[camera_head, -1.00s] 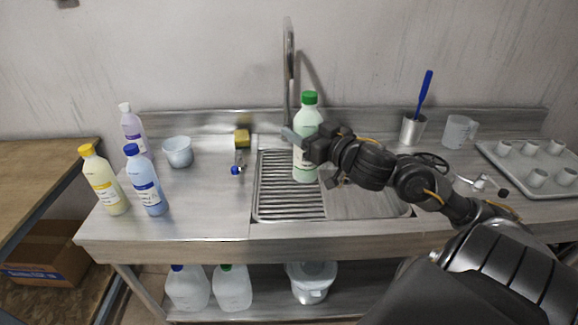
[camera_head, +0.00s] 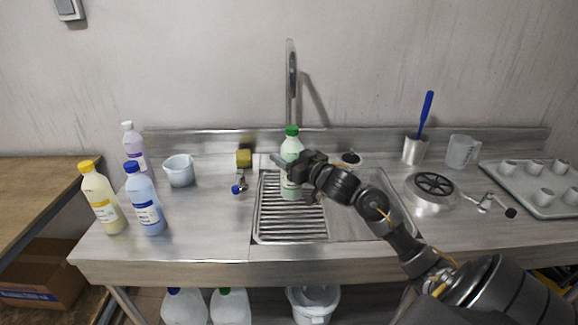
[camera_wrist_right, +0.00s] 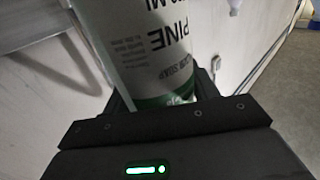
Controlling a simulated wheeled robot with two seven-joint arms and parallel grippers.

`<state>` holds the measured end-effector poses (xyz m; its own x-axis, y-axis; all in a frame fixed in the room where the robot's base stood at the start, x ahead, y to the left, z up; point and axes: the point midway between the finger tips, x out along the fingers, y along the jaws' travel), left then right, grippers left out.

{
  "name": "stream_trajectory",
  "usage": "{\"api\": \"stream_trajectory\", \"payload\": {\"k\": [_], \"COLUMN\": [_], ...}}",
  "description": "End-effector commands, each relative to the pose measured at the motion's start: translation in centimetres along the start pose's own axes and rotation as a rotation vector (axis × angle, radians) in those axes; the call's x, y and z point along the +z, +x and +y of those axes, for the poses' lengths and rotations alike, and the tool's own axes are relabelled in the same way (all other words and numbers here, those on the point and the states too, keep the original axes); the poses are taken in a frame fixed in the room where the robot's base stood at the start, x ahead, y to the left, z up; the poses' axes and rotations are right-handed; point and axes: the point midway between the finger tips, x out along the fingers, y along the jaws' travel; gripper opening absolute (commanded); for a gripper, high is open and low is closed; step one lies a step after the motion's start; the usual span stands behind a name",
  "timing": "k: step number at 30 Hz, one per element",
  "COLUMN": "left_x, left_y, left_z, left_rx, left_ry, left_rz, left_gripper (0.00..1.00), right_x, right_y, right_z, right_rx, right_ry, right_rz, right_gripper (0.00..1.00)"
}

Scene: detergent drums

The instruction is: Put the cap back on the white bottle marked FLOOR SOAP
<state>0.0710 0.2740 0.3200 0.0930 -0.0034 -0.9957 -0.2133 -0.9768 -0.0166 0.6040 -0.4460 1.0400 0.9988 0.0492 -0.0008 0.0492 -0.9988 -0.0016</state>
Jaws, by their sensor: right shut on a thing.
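A pale white-green bottle with a green cap on its top (camera_head: 292,147) stands upright above the ribbed drainboard. My right gripper (camera_head: 292,168) is shut around its body from the right. In the right wrist view the bottle (camera_wrist_right: 140,45) fills the space between the fingers. The bottle's mouth and cap are outside the wrist view. I cannot tell whether its base touches the drainboard. No loose cap shows. My left gripper is out of view.
Yellow (camera_head: 103,200), blue (camera_head: 146,203) and lilac (camera_head: 134,146) bottles stand at left beside a pale tub (camera_head: 180,170). A round metal device (camera_head: 433,190) and cup tray (camera_head: 540,200) are at right.

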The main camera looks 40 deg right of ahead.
Motion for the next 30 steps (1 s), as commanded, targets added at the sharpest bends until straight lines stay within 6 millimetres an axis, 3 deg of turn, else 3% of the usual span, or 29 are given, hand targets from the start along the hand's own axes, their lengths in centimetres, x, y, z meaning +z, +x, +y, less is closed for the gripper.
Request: {"api": "stream_trajectory", "payload": {"k": [12, 30], "left_x": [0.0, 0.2], "left_y": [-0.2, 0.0], "left_z": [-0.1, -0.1], "left_rx": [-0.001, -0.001], "left_ry": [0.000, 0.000], "left_rz": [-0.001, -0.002], "left_gripper": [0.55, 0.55], "right_x": [3.5, 4.4], "right_y": [0.5, 0.5], "right_z": [0.2, 0.2], "right_rx": [0.001, 0.001], "right_ry": [0.000, -0.001], "right_rz": [0.002, 0.003], "right_gripper": [0.00, 0.00]}}
